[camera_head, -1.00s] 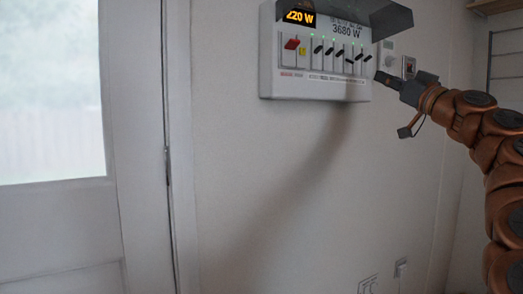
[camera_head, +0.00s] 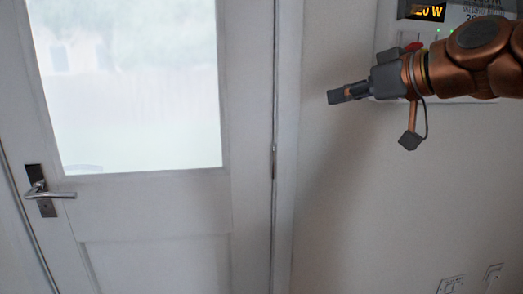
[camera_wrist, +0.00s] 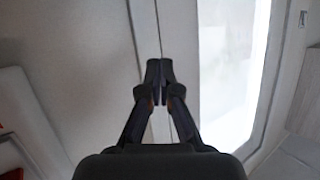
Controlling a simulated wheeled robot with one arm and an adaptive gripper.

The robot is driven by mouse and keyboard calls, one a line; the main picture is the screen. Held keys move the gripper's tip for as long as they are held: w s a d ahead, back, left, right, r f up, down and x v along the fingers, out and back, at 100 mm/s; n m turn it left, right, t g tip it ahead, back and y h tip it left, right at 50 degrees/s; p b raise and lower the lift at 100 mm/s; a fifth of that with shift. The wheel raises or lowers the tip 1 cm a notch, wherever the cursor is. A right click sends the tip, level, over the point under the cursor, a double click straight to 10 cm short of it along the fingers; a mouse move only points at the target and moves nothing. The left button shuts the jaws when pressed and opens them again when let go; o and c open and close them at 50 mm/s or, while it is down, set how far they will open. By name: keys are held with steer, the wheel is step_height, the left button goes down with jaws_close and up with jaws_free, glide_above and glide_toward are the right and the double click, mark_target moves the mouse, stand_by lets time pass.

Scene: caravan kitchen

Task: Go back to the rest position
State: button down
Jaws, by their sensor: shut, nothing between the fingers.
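My gripper (camera_head: 335,97) is shut and empty in the head view, pointing left in front of the bare wall beside the door frame. My copper-coloured arm comes in from the right and covers much of the electrical panel (camera_head: 425,12), whose orange display still shows. In the wrist view, my gripper (camera_wrist: 160,68) has its two dark fingers together at the tips with nothing between them. The panel shows at the left edge of the wrist view (camera_wrist: 38,125), apart from the fingers.
A white door (camera_head: 150,205) with a bright window (camera_head: 130,80) and a metal handle (camera_head: 50,194) fills the left of the head view. Wall sockets (camera_head: 451,285) sit low on the right. The wall below my gripper is clear.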

steer(key=s+a+f+m+g+h+p, duration=0.1)
steer(key=s+a+f+g+h+p, duration=0.2)
steer(key=s+f+p, duration=0.3)
steer(key=s+a+f+m+g+h+p, duration=0.1)
steer(key=s+a+f+g+h+p, duration=0.15)
steer(key=s+f, duration=0.4)
steer(key=s+d+f+m+g+h+p, duration=0.2)
steer(key=s+d+f+g+p, duration=0.1)
steer(key=s, duration=0.6)
steer(key=s+d+f+m+g+h+p, duration=0.2)
steer(key=s+d+f+m+g+p, duration=0.1)
steer(key=s+d+f+p, duration=0.3)
steer(key=s+f+g, duration=0.1)
steer(key=s+f, duration=0.1)
steer(key=s, duration=0.1)
steer(key=shift+d+f, duration=0.15)
steer(key=shift+f, duration=0.1)
